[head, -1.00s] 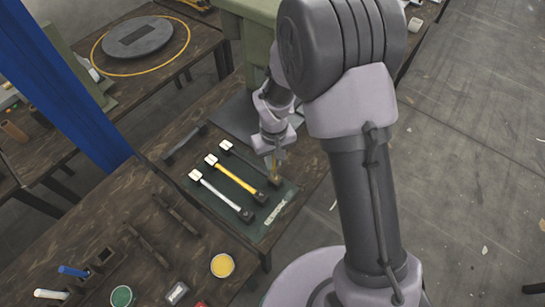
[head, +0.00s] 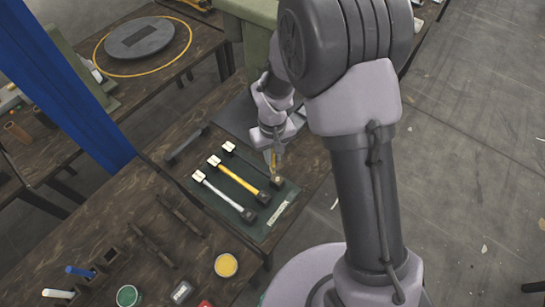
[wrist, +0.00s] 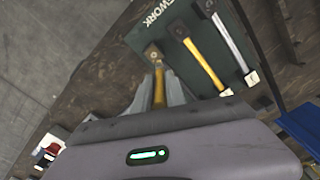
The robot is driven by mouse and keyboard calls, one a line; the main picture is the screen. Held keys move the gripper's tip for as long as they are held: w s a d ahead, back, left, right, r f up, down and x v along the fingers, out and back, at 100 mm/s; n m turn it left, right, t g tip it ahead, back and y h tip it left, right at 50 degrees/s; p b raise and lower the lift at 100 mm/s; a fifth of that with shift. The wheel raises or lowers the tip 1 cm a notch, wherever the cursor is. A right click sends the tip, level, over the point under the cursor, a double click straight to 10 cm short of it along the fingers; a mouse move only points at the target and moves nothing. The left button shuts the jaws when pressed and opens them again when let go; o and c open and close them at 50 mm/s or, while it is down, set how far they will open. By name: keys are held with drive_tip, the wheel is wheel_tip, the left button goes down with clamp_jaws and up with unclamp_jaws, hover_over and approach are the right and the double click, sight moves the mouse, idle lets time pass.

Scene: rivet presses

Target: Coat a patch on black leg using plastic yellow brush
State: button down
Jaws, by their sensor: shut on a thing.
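My gripper (head: 274,151) is shut on the yellow brush (wrist: 159,88) and holds it pointing down over the right side of the green mat (head: 282,212). The brush also shows below the fingers in the head view (head: 273,160). The black leg (head: 245,164) lies on the mat, right of a yellow leg and a white leg, with a pale block at its far end. Its dark near end (head: 278,181) is just below the brush tip. In the wrist view the tip overlaps a brownish block there; I cannot tell whether they touch. My gripper hides much of this leg there.
The yellow leg (head: 238,179) and white leg (head: 222,194) lie parallel on the mat. A tin with yellow contents (head: 226,265), a green tin (head: 127,296) and brush holders stand at the table's front. A blue post (head: 65,85) rises at left.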

drive_tip(key=shift+d+r, duration=0.1)
drive_tip(key=shift+r, duration=0.55)
drive_tip(key=shift+w+r+p, duration=0.15)
drive_tip(key=shift+r+p, duration=0.5)
drive_tip(key=shift+p, duration=0.15)
drive_tip(key=shift+r+p, duration=0.9)
drive_tip(key=shift+r, duration=0.4)
